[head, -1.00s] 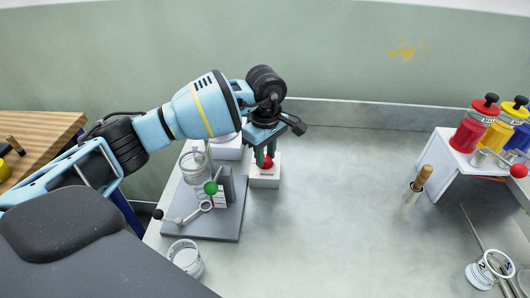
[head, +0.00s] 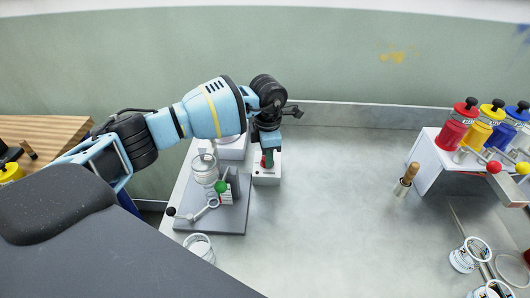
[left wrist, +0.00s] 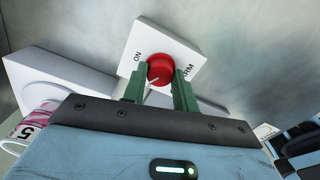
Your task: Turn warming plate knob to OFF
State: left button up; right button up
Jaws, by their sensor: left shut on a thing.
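The warming plate knob (left wrist: 160,71) is a round red knob on a white square box (left wrist: 150,38), with "ON" and a partly hidden "WARM" printed on its face. A pale pointer mark on the knob faces lower left in the left wrist view. My left gripper (left wrist: 160,84) is shut on the knob, with one green finger on each side. In the head view my left gripper (head: 268,158) points down at the white box (head: 266,180), and its fingers mostly hide the red knob. The side of the face below the knob is hidden. My right gripper is not in view.
Left of the box, a grey stand (head: 222,222) carries a glass vessel (head: 204,168) and a green ball (head: 221,187). A white rack (head: 433,165) with red, yellow and blue bottles stands at right, near a wooden-handled tool (head: 406,178). The table's middle is clear.

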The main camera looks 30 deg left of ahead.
pick_arm(q)
jog(key=n+p, duration=0.1)
jog(key=n, duration=0.3)
jog(key=shift+r, duration=0.2)
jog(key=shift+f+n+p, duration=0.1)
jog(key=shift+n+p, duration=0.4)
jog(key=shift+n, duration=0.5)
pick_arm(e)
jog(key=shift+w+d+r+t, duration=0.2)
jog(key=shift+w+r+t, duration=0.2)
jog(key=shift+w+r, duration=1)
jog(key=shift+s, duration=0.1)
pick_arm(q)
jog(key=shift+f, duration=0.1)
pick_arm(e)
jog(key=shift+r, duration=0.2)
pick_arm(q)
jog(key=o, duration=1)
jog(key=shift+c, duration=0.2)
notch_tip(320, 180, up, 7)
jog(key=shift+f, duration=0.15)
jog(key=shift+r, duration=0.55)
